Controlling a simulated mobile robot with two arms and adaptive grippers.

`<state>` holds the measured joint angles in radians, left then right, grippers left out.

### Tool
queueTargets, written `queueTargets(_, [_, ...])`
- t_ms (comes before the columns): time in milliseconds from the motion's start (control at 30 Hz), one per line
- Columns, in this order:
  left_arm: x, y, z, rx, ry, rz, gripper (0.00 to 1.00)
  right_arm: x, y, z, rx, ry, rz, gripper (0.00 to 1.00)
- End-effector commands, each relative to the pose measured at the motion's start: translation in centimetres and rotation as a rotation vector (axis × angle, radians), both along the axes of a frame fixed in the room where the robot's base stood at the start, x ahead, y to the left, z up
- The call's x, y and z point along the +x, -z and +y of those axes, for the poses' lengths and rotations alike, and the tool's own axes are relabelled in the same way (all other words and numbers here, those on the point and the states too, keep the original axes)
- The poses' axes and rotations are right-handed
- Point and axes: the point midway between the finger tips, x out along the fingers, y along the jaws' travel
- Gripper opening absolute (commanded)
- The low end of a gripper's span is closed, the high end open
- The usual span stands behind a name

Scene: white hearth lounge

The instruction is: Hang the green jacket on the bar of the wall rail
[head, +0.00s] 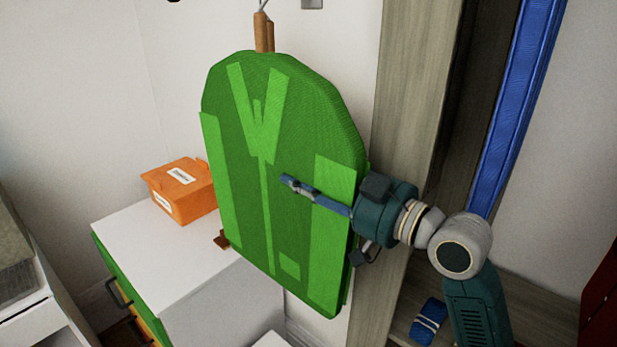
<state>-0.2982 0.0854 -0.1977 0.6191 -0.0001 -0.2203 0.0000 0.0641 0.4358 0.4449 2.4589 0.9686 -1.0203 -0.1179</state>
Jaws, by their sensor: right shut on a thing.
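The green jacket (235,150), a flat stiff shape with lighter green lapels and panels, hangs upright and slightly tilted in the middle of the head view. A wooden piece with a thin metal hook (264,30) rises from its top, and the hook runs up to the picture's top edge. My right gripper (318,196) is shut on the jacket's right side, one finger lying across its front. The other finger is largely hidden. The bar of the wall rail cannot be made out. My left gripper is not in view.
An orange labelled box (182,190) stands on a white-topped cabinet (150,255) behind the jacket's left side. A tall wooden unit (410,90) stands close on the right, with a long blue thing (517,100) beside it. A folded blue item (428,322) lies low in it.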

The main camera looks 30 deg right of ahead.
Motion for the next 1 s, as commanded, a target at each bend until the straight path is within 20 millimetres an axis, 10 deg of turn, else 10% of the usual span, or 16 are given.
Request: queueTargets(1000, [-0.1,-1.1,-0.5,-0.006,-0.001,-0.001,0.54,7.0,-0.3,2.7,0.005,-0.001,-0.007,0.0])
